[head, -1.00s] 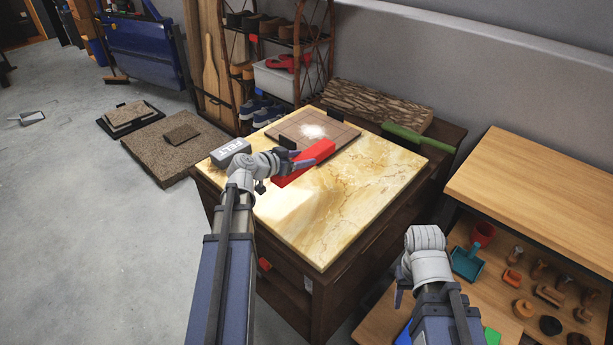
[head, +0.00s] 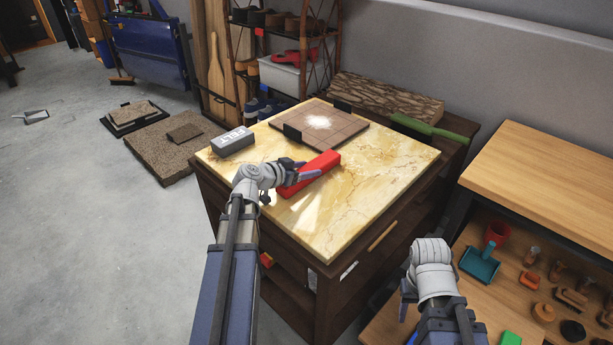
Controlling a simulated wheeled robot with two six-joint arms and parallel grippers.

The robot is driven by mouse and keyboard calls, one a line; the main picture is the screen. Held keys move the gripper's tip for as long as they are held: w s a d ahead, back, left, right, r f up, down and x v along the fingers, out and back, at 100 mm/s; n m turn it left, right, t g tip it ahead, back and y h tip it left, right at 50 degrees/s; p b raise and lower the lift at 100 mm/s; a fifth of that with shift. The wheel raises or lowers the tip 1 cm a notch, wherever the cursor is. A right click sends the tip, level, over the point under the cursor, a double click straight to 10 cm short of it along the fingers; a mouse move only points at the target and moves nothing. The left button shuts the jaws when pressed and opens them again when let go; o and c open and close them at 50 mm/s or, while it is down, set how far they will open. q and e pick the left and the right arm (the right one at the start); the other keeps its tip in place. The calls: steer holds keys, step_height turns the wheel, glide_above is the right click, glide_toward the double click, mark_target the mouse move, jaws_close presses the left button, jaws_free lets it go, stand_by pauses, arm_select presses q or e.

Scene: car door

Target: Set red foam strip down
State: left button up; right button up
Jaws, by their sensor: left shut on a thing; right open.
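The red foam strip (head: 319,167) is a long red block at the middle of the marble-topped cabinet (head: 380,180). My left gripper (head: 300,178) is shut on it, with the fingers across its near side. The strip lies low over the marble, close to or on it; I cannot tell whether it touches. My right gripper (head: 408,300) is open and empty at the lower right, in front of the wooden shelf unit, away from the strip.
A grey block marked FELT (head: 233,142) lies left of the strip. A tiled board with white powder (head: 335,128) lies behind it. A green-handled tool (head: 430,128) and a bark slab (head: 385,98) are at the back. The marble's right and front are clear.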

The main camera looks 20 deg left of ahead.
arm_select(q)
steer(key=shift+f, duration=0.2)
steer(key=o, duration=1.3)
steer(key=shift+o, duration=0.2)
steer(key=shift+r, duration=0.1)
steer(key=shift+s+r+p, duration=0.1)
steer(key=shift+r+p, duration=0.15)
steer(key=shift+p, duration=0.05)
steer(key=p+v, duration=0.4)
steer(key=v, duration=0.6)
steer(key=shift+s+a+r, duration=0.1)
steer(key=shift+s, duration=0.15)
steer(key=shift+s+a+r, duration=0.15)
steer(key=shift+s+a, duration=0.05)
steer(key=shift+s, duration=0.35)
